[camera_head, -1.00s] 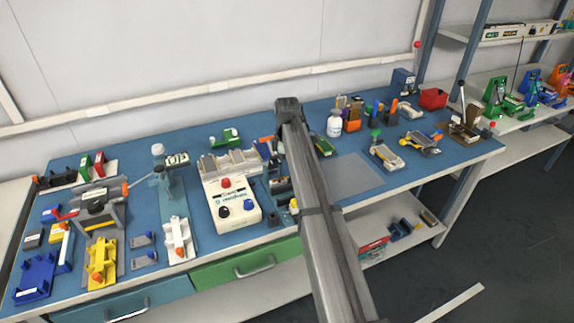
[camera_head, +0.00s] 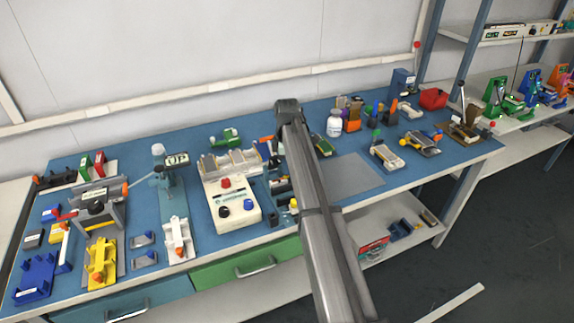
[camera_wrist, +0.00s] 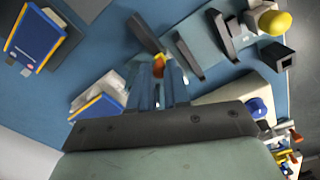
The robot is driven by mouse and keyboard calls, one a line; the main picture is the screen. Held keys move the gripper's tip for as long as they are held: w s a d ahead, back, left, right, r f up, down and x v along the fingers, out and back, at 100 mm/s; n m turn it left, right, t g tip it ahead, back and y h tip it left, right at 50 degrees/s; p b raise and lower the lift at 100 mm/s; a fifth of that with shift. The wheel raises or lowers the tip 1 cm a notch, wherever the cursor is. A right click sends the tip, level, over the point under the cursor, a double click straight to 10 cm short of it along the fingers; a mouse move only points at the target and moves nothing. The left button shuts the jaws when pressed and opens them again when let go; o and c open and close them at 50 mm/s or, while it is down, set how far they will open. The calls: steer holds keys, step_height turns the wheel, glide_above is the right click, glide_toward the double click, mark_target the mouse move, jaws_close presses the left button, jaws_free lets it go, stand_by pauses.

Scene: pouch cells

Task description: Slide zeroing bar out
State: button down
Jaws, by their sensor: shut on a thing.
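My gripper (camera_wrist: 160,75) shows in the wrist view, its fingers pointing up the picture. It is shut on a small orange-ended piece (camera_wrist: 158,65), which may be the end of the zeroing bar; the fingers cover most of it. A dark bar (camera_wrist: 146,33) lies just beyond the fingertips; I cannot tell whether it joins the held piece. A blue-grey fixture (camera_wrist: 205,45) with black brackets and a yellow knob (camera_wrist: 275,22) is to the right. In the head view my arm hides the gripper and the held piece; the yellow knob (camera_head: 293,204) shows left of the arm.
A white control box (camera_head: 232,205) with red, blue and black knobs stands left of my arm. A blue stand with a display (camera_head: 177,160) is further left. A grey mat (camera_head: 355,175) right of the arm is bare. Bottles, tools and small fixtures crowd the blue bench.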

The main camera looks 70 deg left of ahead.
steer(key=shift+w, duration=0.1)
steer(key=w, duration=0.6)
stand_by(0.3)
steer(key=c, duration=1.1)
jaws_free()
steer(key=shift+s+r, duration=0.1)
steer(key=shift+r, duration=0.05)
step_height(320, 180, up, 14)
steer(key=shift+f, duration=0.25)
